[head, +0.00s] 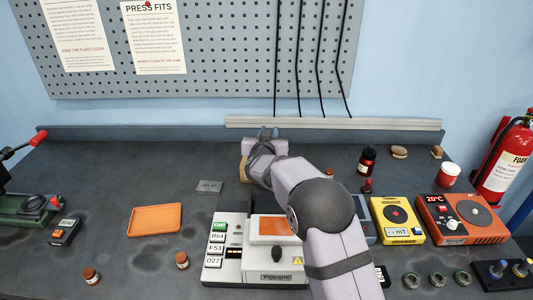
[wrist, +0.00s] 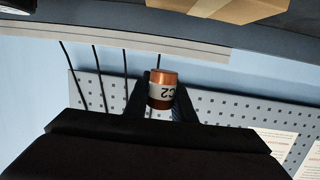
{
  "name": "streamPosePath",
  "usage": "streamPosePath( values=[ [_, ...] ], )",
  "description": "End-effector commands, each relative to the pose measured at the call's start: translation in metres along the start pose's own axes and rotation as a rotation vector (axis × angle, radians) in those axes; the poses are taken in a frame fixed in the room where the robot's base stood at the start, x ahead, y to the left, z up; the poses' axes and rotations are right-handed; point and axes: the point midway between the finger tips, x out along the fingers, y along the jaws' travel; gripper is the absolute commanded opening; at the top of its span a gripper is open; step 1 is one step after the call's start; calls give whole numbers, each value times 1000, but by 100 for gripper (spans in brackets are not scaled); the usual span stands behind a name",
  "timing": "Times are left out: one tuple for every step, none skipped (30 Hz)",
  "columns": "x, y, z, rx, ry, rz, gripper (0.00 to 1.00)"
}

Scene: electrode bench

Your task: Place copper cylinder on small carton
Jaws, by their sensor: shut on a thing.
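My gripper (wrist: 160,95) is shut on a copper cylinder (wrist: 162,78) with a white band marked C2, seen in the wrist view. In the head view my gripper (head: 268,133) is at the back of the bench, and the held cylinder cannot be made out there. A tan carton (head: 244,170) shows only as a sliver beside my wrist; the arm hides the rest. A cardboard carton also shows at the top of the wrist view (wrist: 245,9), apart from the held cylinder.
An orange tray (head: 155,218) lies left of a control unit (head: 215,278). Two small copper-coloured cylinders (head: 91,275) (head: 182,260) stand at the front left. A dark bottle (head: 367,160), a yellow device (head: 398,220) and an orange hotplate (head: 462,217) stand right. The back left is mostly clear.

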Motion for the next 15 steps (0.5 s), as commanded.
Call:
streamPosePath(
  values=[
    [2, 0, 8, -1, 0, 1, 0],
    [2, 0, 12, -2, 0, 0, 0],
    [3, 0, 16, -1, 1, 0, 0],
    [4, 0, 19, 0, 1, 0, 0],
    [4, 0, 21, -1, 2, 0, 0],
    [5, 0, 23, 0, 3, 0, 0],
    [5, 0, 24, 0, 3, 0, 0],
    [5, 0, 25, 1, 3, 1, 0],
    [5, 0, 25, 1, 4, 0, 0],
    [5, 0, 26, 1, 4, 0, 0],
    [5, 0, 26, 1, 4, 0, 0],
    [6, 0, 26, 1, 4, 0, 0],
    [6, 0, 27, 1, 3, 1, 0],
    [6, 0, 29, 0, 2, 1, 0],
    [6, 0, 32, 0, 2, 0, 0]
  ],
)
